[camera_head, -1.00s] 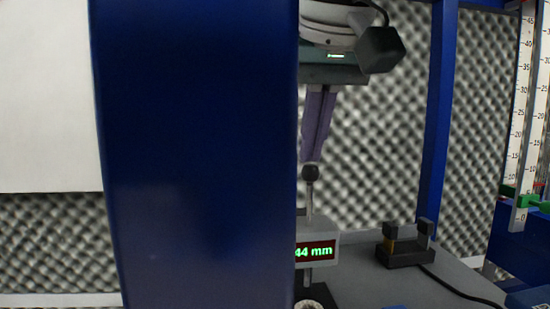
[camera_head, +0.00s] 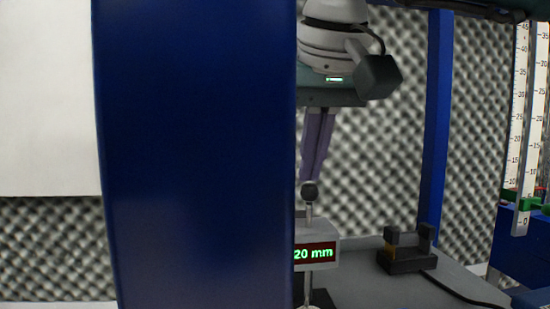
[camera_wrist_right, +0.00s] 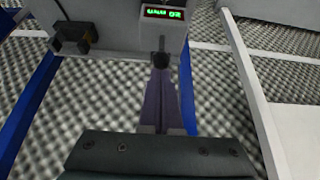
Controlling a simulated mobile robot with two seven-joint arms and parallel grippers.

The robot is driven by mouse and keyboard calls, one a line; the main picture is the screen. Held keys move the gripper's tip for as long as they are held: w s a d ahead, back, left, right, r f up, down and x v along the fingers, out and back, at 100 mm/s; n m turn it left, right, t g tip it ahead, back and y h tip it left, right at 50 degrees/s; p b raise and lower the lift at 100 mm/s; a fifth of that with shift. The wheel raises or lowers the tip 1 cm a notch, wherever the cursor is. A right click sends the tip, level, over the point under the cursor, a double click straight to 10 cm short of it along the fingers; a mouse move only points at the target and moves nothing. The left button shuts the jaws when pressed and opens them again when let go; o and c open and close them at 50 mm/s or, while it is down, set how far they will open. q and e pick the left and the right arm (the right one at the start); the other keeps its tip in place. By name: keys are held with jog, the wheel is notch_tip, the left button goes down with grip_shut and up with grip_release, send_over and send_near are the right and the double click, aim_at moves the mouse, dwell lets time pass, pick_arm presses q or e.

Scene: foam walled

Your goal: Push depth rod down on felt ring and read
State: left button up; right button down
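The depth rod (camera_head: 309,211) stands upright with a dark round knob (camera_head: 310,191) on top and passes down through the grey gauge body. The knob also shows at the fingertips in the wrist view (camera_wrist_right: 160,59). The felt ring is not clearly visible at the rod's foot. My left gripper is not in view.
A wide blue post (camera_head: 195,150) blocks the left-centre of the head view. A small dark block fixture (camera_head: 406,258) with a cable sits right of the gauge on the grey table (camera_head: 365,285). Another blue post (camera_head: 437,130) and vertical scales (camera_head: 525,130) stand farther right.

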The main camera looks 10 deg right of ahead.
jog(key=shift+f, duration=0.3)
jog(key=shift+r, duration=0.15)
notch_tip(320, 180, up, 5)
jog(key=p, duration=0.3)
jog(key=shift+p, duration=0.4)
dwell(0.4)
